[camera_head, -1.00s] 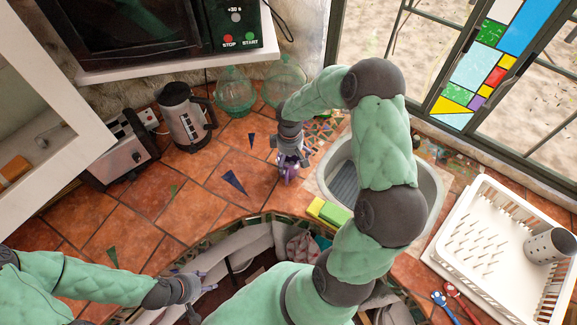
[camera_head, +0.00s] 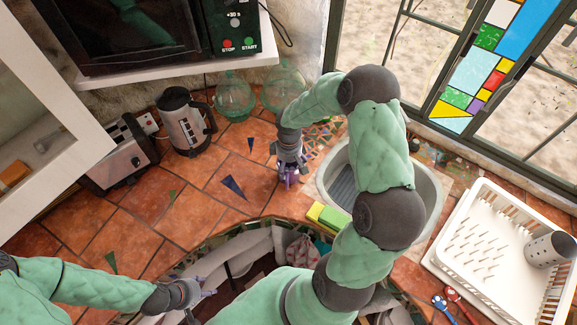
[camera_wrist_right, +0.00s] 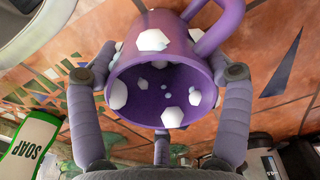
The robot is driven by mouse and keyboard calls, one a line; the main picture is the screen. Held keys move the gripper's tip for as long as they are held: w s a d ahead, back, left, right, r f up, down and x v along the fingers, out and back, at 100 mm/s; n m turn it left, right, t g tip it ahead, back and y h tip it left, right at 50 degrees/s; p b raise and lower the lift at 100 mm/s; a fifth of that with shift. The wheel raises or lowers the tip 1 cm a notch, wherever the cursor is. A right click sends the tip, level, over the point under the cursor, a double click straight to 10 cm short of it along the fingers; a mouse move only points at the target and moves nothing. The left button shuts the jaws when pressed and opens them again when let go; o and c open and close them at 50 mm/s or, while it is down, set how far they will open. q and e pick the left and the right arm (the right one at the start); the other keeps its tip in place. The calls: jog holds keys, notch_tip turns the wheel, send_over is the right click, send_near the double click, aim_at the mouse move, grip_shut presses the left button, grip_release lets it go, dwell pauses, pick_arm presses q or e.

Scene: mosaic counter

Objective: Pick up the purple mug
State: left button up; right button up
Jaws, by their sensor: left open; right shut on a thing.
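The purple mug with white and pale patches (camera_wrist_right: 150,106) fills the middle of the right wrist view, its open mouth toward the camera and its handle at the top. My right gripper (camera_wrist_right: 163,82) is shut on it, with a finger on either side of its body and another below its rim. In the head view the right gripper (camera_head: 289,172) points down over the tiles left of the sink, and only a little purple of the mug (camera_head: 288,181) shows. I cannot tell whether the mug touches the counter. My left gripper (camera_head: 200,297) is open and empty at the counter's front edge.
A yellow-green sponge (camera_head: 328,217) lies right of the right gripper, beside the sink (camera_head: 430,205). Green glass jars (camera_head: 235,100) and a kettle (camera_head: 183,120) stand behind. A white dish rack (camera_head: 470,262) is at the right.

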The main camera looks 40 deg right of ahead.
jog(key=shift+w+r, duration=0.1)
jog(key=shift+r, duration=0.6)
jog(key=s+a+r, duration=0.7)
jog(key=a+r, duration=0.4)
jog(key=s+d+f+n+h+b, duration=0.2)
jog(key=d+b, duration=0.3)
jog(key=d, duration=0.5)
jog(key=s+d+f+n+g+h+b, duration=0.1)
jog(key=s+d+f+n+h+b, duration=0.1)
jog(key=d, duration=0.9)
jog(key=s+d+f+n+g+h+b, duration=0.1)
jog(key=s+d+f+h+b, duration=0.3)
jog(key=d+b, duration=0.5)
jog(key=shift+s+d+f+n+h, duration=0.2)
jog(key=shift+d+n+h, duration=0.2)
jog(key=shift+d, duration=0.55)
